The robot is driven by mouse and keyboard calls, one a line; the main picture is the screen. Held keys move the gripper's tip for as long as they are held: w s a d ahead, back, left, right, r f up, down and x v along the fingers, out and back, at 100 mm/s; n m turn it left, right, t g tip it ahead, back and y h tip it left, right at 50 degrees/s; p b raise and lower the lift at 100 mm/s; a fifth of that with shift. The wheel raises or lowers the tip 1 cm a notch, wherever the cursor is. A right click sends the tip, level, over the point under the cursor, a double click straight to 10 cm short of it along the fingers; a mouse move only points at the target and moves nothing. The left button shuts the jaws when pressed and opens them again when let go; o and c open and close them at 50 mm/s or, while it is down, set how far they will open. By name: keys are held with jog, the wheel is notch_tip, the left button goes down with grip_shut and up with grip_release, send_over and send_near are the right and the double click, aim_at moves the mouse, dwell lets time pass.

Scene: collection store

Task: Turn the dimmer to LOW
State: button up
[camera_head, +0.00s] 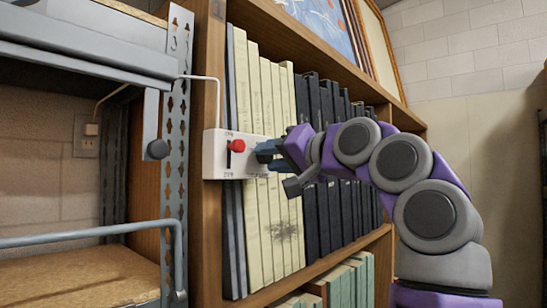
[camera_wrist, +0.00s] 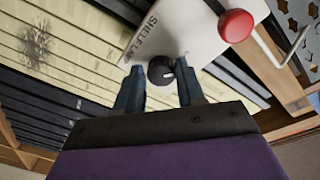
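The dimmer is a small black round knob (camera_wrist: 161,70) with a pale pointer mark, on a white control box (camera_wrist: 185,30) lettered SHELF LAMP in the wrist view. I can read no LOW mark. The box (camera_head: 215,165) is fixed to the shelf's upright in the head view, where my gripper hides the knob. My gripper (camera_wrist: 160,66) has its two fingers apart, one on each side of the knob, with small gaps showing. Whether the fingertips reach past the knob's face is unclear. In the head view my gripper (camera_head: 268,153) is at the box's right side.
Pale binders (camera_head: 275,190) and dark binders (camera_head: 315,215) stand close behind my gripper. A metal rack (camera_head: 172,130) is at left.

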jog(key=c, duration=0.6)
jog(key=shift+n, duration=0.4)
jog(key=o, duration=1)
